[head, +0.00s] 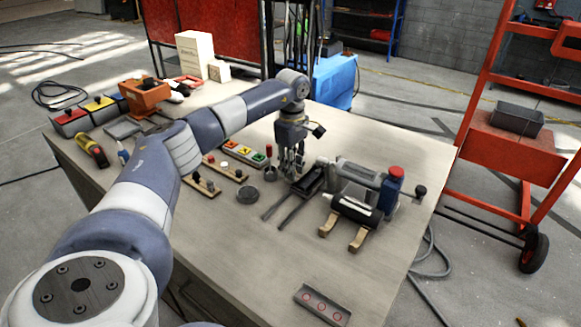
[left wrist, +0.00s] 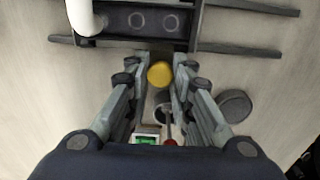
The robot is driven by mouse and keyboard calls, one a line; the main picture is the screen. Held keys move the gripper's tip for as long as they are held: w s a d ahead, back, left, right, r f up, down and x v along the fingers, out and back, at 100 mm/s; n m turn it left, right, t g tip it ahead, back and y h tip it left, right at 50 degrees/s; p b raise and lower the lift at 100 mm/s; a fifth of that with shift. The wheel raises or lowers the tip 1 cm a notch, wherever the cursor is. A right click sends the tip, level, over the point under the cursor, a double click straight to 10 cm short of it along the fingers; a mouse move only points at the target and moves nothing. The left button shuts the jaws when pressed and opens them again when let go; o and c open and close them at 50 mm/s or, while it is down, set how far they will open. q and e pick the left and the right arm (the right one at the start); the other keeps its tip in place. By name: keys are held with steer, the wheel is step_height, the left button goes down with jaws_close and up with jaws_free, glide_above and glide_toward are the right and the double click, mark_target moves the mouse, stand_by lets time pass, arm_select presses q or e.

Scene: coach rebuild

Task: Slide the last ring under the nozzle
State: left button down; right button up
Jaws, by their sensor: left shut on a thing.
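In the head view, the fingers hide the knob. My right gripper is not in view.
Two dark rails (head: 290,212) run beside the machine (head: 360,185). A dark round disc (head: 247,194), a small cup (head: 270,174) and a button panel (head: 244,153) are close to the gripper. A plate with red circles (head: 323,304) lies at the front. The front tabletop is mostly clear.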

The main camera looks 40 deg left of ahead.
arm_select(q)
steer(key=shift+w+a, duration=0.2)
steer(key=shift+w, duration=1.4)
steer(key=shift+w+a, duration=0.2)
steer(key=shift+w, duration=1.4)
steer(key=c, duration=1.4)
jaws_free()
steer(key=shift+o, duration=0.2)
step_height(320, 180, up, 12)
